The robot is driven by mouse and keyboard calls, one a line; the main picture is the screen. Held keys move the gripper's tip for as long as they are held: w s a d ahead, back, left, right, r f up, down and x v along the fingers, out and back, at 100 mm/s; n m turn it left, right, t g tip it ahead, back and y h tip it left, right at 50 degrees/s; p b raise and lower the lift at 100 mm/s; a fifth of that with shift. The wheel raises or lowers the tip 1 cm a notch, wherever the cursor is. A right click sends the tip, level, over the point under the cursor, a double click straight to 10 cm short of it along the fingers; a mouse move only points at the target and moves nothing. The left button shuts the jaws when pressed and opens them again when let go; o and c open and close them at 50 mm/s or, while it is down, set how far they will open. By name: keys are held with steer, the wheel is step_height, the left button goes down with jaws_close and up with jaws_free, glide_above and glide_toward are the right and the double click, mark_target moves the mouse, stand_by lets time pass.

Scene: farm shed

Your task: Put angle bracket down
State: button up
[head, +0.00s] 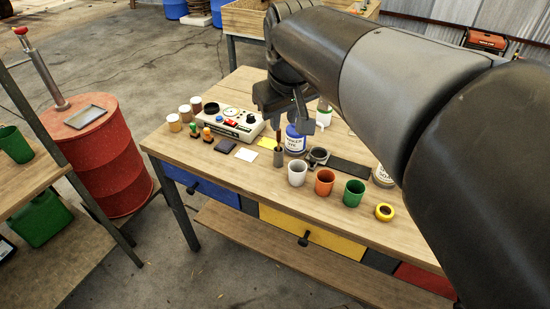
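No angle bracket is clearly recognisable. The arm hides the right part of the bench, and the finger gap is too small to judge.
A control box (234,120) and several jars stand left. A black strip (350,167) lies right. Bare wood shows at the front left.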

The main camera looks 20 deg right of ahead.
steer(key=s+a+f+m+t, duration=0.1)
steer(key=s+a+f+m, duration=0.1)
steer(key=s+f, duration=0.6)
steer(key=s, duration=0.3)
steer(key=shift+s+a+y, duration=0.2)
steer(key=shift+s+y, duration=0.15)
steer(key=shift+y, duration=0.05)
stand_by(0.5)
